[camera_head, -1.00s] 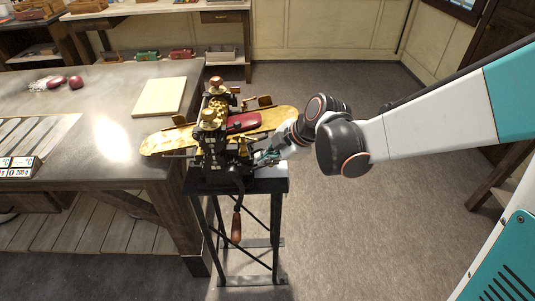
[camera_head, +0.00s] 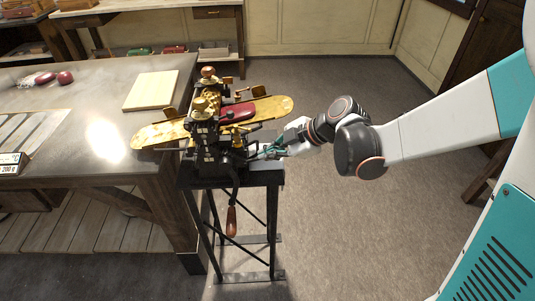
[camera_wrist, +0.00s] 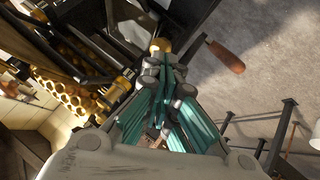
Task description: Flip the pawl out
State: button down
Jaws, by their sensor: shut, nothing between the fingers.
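The drop roller (camera_head: 207,140) is a black and brass machine standing on a black metal stand. My gripper (camera_head: 260,153) is at its right side, low near the base, with its teal fingers pointing left toward the frame. In the wrist view my gripper (camera_wrist: 160,66) is shut and empty, its fingertips close to a round brass knob (camera_wrist: 160,45). I cannot tell whether they touch it, or whether this knob belongs to the pawl. The pawl is not clearly distinguishable. Brass rollers (camera_wrist: 75,65) with a honeycomb pattern lie left of the fingers.
A crank with a wooden handle (camera_head: 231,221) hangs at the machine's front; the handle also shows in the wrist view (camera_wrist: 224,56). A red slab (camera_head: 238,112) lies on the brass tray (camera_head: 274,109). The worktable (camera_head: 70,120) stands left.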

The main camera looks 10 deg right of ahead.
jog(key=shift+d+f+b, duration=0.35)
jog(key=shift+f+b, duration=0.1)
jog(key=shift+f, duration=0.25)
jog(key=shift+d+f+b, duration=0.35)
jog(key=shift+f+b, duration=0.05)
jog(key=shift+f, duration=0.45)
dwell(0.8)
